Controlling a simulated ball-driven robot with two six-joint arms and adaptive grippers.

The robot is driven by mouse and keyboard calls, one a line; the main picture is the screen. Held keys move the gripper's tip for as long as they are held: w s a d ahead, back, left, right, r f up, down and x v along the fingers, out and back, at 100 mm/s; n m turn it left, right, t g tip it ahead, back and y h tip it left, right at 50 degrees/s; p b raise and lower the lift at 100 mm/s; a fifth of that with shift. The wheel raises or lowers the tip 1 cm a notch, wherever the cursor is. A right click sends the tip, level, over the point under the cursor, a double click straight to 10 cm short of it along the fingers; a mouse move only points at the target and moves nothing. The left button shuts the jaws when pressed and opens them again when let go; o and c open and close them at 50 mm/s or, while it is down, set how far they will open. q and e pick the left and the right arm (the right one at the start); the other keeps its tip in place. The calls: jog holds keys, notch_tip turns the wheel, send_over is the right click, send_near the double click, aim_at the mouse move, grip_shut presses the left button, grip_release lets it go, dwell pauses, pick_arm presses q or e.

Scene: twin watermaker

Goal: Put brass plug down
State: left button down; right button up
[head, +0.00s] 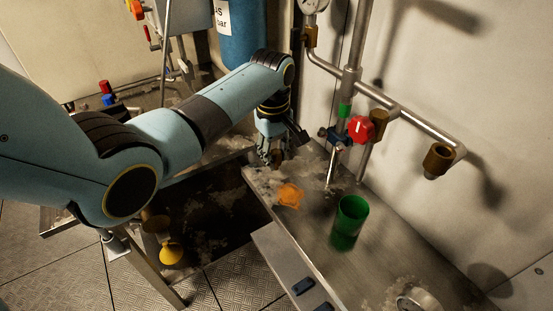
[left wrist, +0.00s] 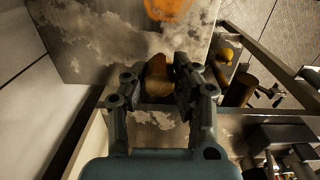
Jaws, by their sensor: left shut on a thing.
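My left gripper (head: 275,155) reaches down at the back end of the metal bench top, beside the wall pipes. In the left wrist view its two fingers (left wrist: 158,85) are shut on the brass plug (left wrist: 158,76), a brownish, rounded piece between the fingertips. The plug is hard to make out in the head view, where the fingers hide it. I cannot tell whether it touches the metal surface (head: 385,240). My right gripper is not in view.
An orange piece (head: 290,195) lies on the crusted bench, near my left gripper. A green cup (head: 350,215) stands further right. A red-handled valve (head: 359,129) and pipes rise close by. A dark open recess and a yellow funnel-like thing (head: 171,254) are below left.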

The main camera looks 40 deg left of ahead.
aim_at(274, 152)
pick_arm(q)
jog(key=shift+f, duration=1.1)
jog(key=c, duration=1)
grip_release()
jog(key=shift+c, duration=0.2)
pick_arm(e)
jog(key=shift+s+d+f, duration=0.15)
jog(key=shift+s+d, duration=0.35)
pick_arm(q)
notch_tip(274, 152, up, 12)
jog(key=shift+s+r+p, duration=0.15)
jog(key=shift+r+p, duration=0.05)
jog(key=shift+p, duration=0.35)
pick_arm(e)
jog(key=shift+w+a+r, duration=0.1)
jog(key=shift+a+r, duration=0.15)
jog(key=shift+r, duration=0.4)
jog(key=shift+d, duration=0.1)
